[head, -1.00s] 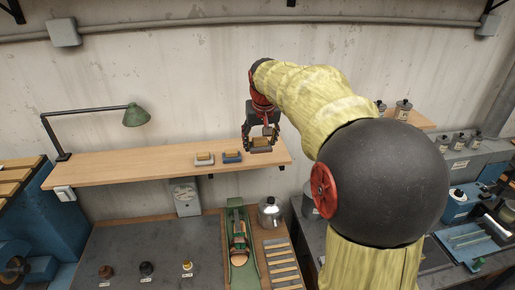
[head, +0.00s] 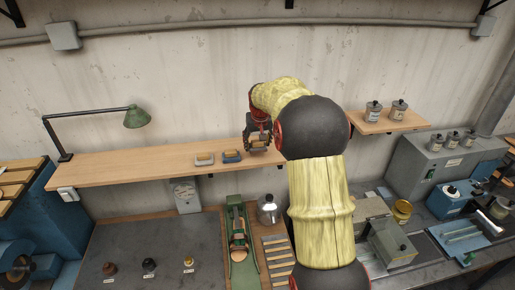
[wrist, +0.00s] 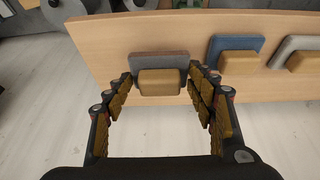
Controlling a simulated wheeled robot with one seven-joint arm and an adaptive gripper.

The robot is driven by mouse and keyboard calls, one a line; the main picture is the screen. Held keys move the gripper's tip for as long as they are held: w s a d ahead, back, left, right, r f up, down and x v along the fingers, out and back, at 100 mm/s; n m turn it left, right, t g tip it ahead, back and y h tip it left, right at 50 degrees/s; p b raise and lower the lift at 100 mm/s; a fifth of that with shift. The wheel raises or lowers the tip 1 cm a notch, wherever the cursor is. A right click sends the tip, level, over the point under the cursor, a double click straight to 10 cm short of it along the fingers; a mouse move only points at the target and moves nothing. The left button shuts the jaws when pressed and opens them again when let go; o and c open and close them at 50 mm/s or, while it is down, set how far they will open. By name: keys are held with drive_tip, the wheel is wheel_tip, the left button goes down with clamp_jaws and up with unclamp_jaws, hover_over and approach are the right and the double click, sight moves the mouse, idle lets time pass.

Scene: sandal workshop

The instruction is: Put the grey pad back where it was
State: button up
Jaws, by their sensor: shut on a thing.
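The dark grey pad (wrist: 160,60) has a tan block handle (wrist: 160,82) and shows upright between my fingertips in the wrist view. My gripper (wrist: 161,76) is shut on it, one finger on each side. In the head view my gripper (head: 257,142) is at the right end of the wooden shelf (head: 120,167). A blue pad (head: 231,156) and a light grey pad (head: 205,159) sit on the shelf to its left. I cannot tell whether the held pad touches the shelf.
A green lamp (head: 136,117) stands at the shelf's left end. A small shelf (head: 392,125) with jars is at the right. The shelf's middle left is bare.

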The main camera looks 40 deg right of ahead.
sight(258, 147)
wheel_tip(258, 147, down, 3)
drive_tip(key=shift+w+d+f+p, duration=0.1)
drive_tip(key=shift+d+p, duration=0.05)
drive_tip(key=shift+p, duration=0.45)
drive_tip(key=shift+f, duration=0.2)
drive_tip(key=o, duration=1.1)
drive_tip(key=shift+r, duration=0.15)
